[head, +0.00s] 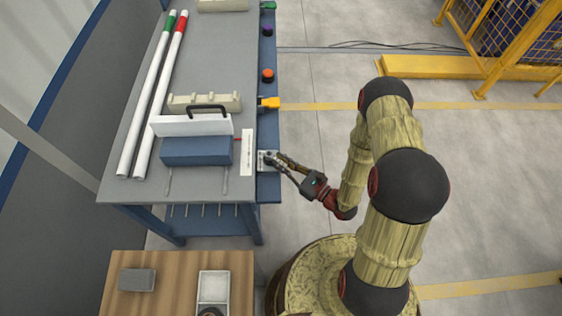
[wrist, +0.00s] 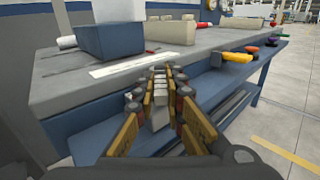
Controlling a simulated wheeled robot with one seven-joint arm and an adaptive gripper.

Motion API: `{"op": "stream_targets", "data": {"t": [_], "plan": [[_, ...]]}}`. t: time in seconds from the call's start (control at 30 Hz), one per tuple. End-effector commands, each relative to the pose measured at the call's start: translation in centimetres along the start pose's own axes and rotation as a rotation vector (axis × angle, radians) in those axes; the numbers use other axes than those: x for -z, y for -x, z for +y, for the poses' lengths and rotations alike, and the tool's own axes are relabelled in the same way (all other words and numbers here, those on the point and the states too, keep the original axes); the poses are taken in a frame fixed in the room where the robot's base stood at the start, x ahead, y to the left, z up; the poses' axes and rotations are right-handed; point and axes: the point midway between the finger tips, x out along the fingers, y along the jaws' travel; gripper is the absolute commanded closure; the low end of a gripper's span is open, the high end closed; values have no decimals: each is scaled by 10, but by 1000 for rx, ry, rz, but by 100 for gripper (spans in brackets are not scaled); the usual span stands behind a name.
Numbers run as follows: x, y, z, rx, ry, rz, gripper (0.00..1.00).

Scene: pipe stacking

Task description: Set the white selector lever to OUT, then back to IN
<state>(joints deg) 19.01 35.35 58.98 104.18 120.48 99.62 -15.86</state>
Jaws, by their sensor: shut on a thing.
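My gripper (head: 278,162) is at the front edge of the grey bench, over a small light plate (head: 264,160). In the wrist view my gripper (wrist: 163,84) has its fingers on both sides of a white lever (wrist: 159,115) and is shut on it. The lever is mostly hidden by the fingers in the head view. I cannot read any IN or OUT marks, so the lever's setting cannot be told.
A white label strip (head: 247,153) lies beside the plate. A blue block (head: 196,151), a cream rack (head: 204,102) and two white pipes (head: 147,95) are on the bench. A yellow handle (head: 269,103) and an orange knob (head: 267,75) line the edge.

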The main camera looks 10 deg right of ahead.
Motion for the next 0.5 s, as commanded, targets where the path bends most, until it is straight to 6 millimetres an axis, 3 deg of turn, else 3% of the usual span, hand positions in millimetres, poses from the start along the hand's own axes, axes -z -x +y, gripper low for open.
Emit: {"op": "stream_targets", "data": {"t": [0.1, 0.13, 0.5], "plan": [[-1, 0, 0, -3, 0, -2, 100], [-1, 0, 0, -3, 0, -2, 88], [0, 0, 0, -2, 0, -1, 70]]}}
